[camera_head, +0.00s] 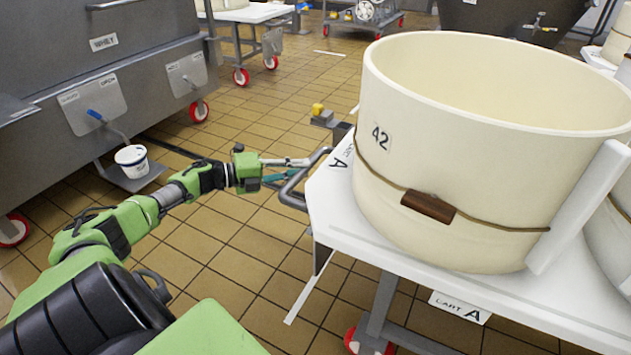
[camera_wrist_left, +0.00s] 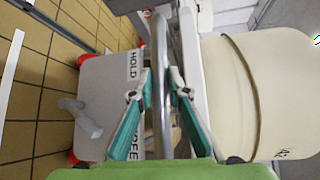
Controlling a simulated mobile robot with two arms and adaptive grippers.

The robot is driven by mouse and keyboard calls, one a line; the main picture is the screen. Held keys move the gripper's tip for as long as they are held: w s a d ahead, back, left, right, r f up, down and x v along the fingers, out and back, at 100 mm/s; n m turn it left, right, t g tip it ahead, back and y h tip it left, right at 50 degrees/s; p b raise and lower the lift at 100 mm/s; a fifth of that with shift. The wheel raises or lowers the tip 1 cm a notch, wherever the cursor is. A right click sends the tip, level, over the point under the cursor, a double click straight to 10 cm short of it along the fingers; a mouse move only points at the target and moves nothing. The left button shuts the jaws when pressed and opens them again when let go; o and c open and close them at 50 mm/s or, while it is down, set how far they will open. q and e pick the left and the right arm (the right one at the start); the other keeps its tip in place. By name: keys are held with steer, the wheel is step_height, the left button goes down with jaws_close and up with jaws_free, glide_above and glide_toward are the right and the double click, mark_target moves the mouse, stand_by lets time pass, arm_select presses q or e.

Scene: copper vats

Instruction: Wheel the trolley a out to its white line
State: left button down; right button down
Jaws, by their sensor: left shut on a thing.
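Trolley a (camera_head: 335,215) is a white-topped cart with a "CART A" tag, at the right of the head view. It carries a large cream vat marked 42 (camera_head: 450,190). Its bent metal handle (camera_head: 289,197) sticks out to the left, and the bar (camera_wrist_left: 158,50) runs up the middle of the wrist view. My left gripper (camera_head: 302,169) is shut on this handle, with teal-padded fingers (camera_wrist_left: 159,82) on both sides of the bar. A white line (camera_head: 309,287) lies on the floor left of the trolley. My right gripper is not in view.
The tiled floor (camera_head: 225,240) left of the trolley is open. A grey WHEY tank (camera_head: 110,75) on red wheels stands at the left, with a white bucket (camera_head: 131,160) under its tap. A yellow-topped object (camera_head: 319,113) is behind the handle. Another trolley (camera_head: 363,15) stands far back.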

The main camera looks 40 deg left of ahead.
arm_select(q)
steer(key=shift+d+f+h+b, duration=0.15)
steer(key=shift+f+h+b, duration=0.15)
steer(key=shift+b, duration=0.05)
steer(key=shift+w+d, duration=0.15)
steer(key=c, duration=2)
jaws_free()
steer(key=shift+a, duration=0.25)
steer(key=shift+o, duration=0.4)
steer(key=shift+a, duration=0.25)
steer(key=shift+r, duration=0.1)
steer(key=shift+s+a, duration=0.1)
steer(key=shift+s, duration=0.15)
steer(key=v, duration=1.1)
steer(key=shift+s+a+r, duration=0.2)
steer(key=shift+s, duration=0.05)
